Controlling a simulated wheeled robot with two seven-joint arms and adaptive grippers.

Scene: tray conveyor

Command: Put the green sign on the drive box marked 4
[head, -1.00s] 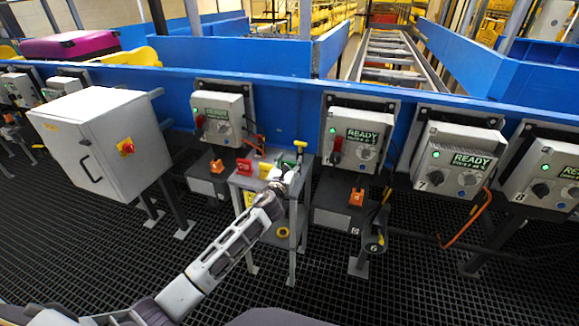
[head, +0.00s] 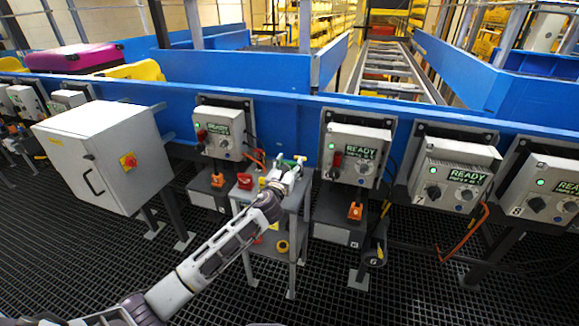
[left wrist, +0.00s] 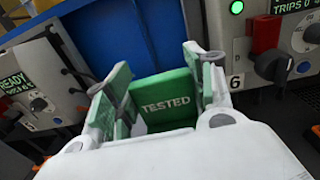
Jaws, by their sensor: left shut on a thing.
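My left gripper (head: 284,168) is shut on the green sign, above the small grey stand. In the left wrist view the sign (left wrist: 163,101) reads TESTED and sits between the two fingers (left wrist: 163,95). Drive boxes line the blue conveyor wall. The numbers 7 (head: 455,172) and 8 (head: 545,192) are readable in the head view, and a 6 shows beside the right box in the left wrist view (left wrist: 240,45). No number 4 is readable. Two boxes at the left, one of them (head: 68,98) partly behind the white cabinet, have no readable numbers. My right gripper is not in view.
The white cabinet (head: 105,155) with a red-yellow switch juts out at the left. The grey stand (head: 290,225) holds a red block (head: 245,181). Orange pedal-like units (head: 355,211) and cables hang below the boxes. The dark grating floor in front is open.

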